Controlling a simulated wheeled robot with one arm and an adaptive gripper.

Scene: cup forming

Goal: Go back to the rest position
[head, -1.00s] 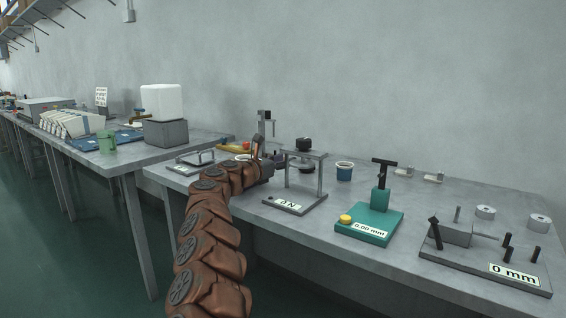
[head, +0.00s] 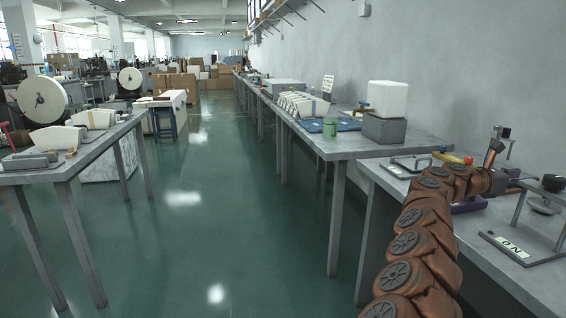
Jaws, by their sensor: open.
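My copper-coloured arm reaches up from the lower right of the head view over the near bench. My gripper (head: 516,179) is at its end, small and dark, pointing right. It is open and I see nothing held in it. It is beside the grey press frame (head: 520,208), whose base carries a "0 N" label (head: 512,246). The fingertips are partly lost against the press, so I cannot tell whether they touch it. The press is cut off by the right edge.
A purple item (head: 469,204) lies behind my arm. A flat metal fixture (head: 402,167) is to its left. The adjoining bench holds a green cup (head: 330,145) and a white tank (head: 388,97). The green aisle floor (head: 225,215) is clear; another table (head: 75,158) stands left.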

